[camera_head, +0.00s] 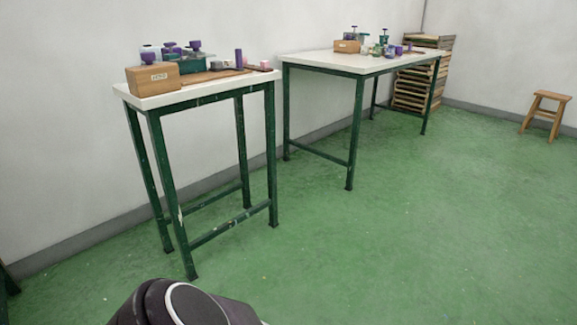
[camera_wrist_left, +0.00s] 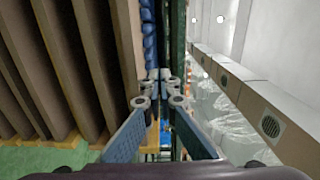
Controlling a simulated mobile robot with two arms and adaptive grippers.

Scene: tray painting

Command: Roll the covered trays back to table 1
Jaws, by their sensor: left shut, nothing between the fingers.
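A near table (camera_head: 165,98) with a white top and green legs stands left of centre in the head view. A flat brown tray (camera_head: 215,76) lies on it among purple-topped jars (camera_head: 194,50). A second white-topped table (camera_head: 325,60) stands farther back against the wall. No number on either table is readable, and I cannot make out covers on any tray. My left gripper (camera_wrist_left: 163,79) shows in the left wrist view, shut and empty, with brown panels (camera_wrist_left: 65,65) to its left. My right gripper is in neither view.
A labelled wooden box (camera_head: 153,79) sits on the near table's front corner; another box (camera_head: 347,46) sits on the far table. A slatted wooden stack (camera_head: 428,75) and a stool (camera_head: 546,112) stand beyond.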

